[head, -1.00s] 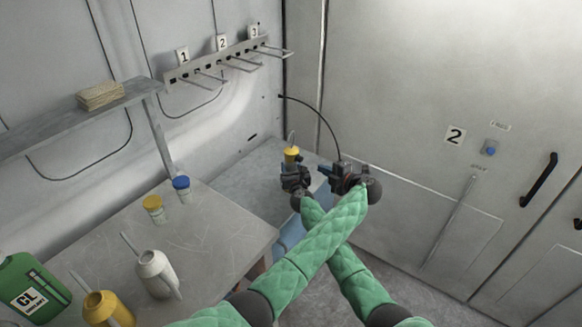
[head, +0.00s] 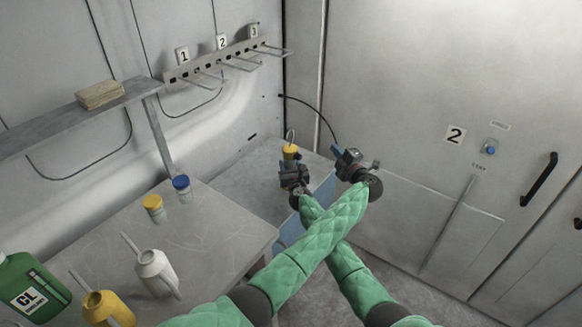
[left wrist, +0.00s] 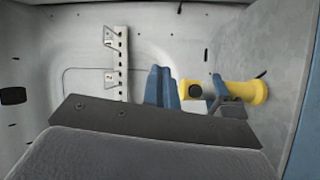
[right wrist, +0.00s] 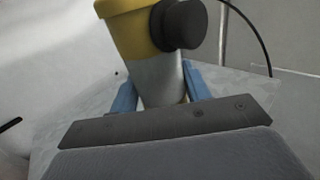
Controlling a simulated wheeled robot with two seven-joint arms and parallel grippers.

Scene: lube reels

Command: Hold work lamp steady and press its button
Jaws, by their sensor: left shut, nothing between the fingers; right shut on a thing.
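The work lamp (head: 290,152) is yellow with a grey middle and a wire loop on top. It stands upright in my right gripper (head: 292,168), which is shut on its grey body, as the right wrist view shows with the lamp body (right wrist: 160,80) between blue fingers. A round black button (right wrist: 184,24) sticks out of the yellow upper part. My left gripper (head: 337,150) is shut and empty, right of the lamp and apart from it. In the left wrist view its blue fingertips (left wrist: 163,87) are beside the lamp (left wrist: 245,91), whose dark button (left wrist: 195,91) faces the camera.
My forearms cross in front of the bench. A grey table (head: 205,235) at left holds a white oil can (head: 155,272), a yellow can (head: 105,308), a green canister (head: 30,290) and two small jars. A numbered hook rack (head: 225,62) is on the wall. A black cable (head: 315,108) hangs behind the grippers.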

